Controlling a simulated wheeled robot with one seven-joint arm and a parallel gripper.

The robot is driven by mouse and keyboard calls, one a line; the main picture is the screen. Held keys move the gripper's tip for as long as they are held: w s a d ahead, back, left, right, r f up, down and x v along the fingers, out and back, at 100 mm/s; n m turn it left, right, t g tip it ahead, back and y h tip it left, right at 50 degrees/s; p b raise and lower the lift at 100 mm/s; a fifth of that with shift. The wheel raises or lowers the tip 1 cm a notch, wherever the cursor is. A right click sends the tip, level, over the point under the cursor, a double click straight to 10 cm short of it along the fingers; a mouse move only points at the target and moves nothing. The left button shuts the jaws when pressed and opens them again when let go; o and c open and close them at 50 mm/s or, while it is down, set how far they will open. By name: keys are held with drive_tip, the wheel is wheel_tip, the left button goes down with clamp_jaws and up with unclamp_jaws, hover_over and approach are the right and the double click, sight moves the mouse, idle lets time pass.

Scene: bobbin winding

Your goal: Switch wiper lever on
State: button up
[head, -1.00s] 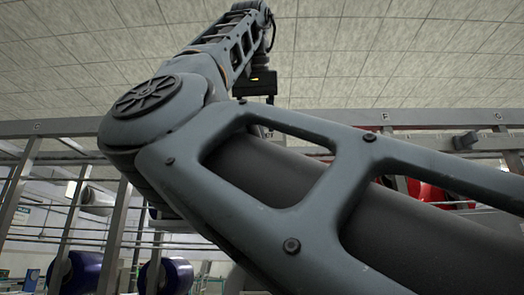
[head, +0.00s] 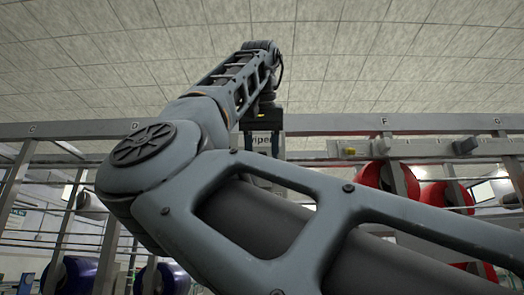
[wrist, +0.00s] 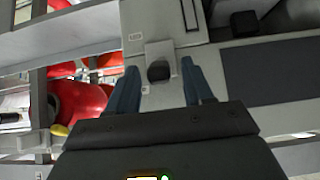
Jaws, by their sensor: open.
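A grey rail (head: 420,122) runs across behind the arm. Red bobbins (head: 392,182) hang on the right and blue bobbins (head: 165,278) at lower left. Red bobbins (wrist: 80,105) also show left of the fingers in the wrist view. A grey block (head: 466,146) sits on the right beam.

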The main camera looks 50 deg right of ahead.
drive_tip(key=shift+c, duration=0.4)
clamp_jaws()
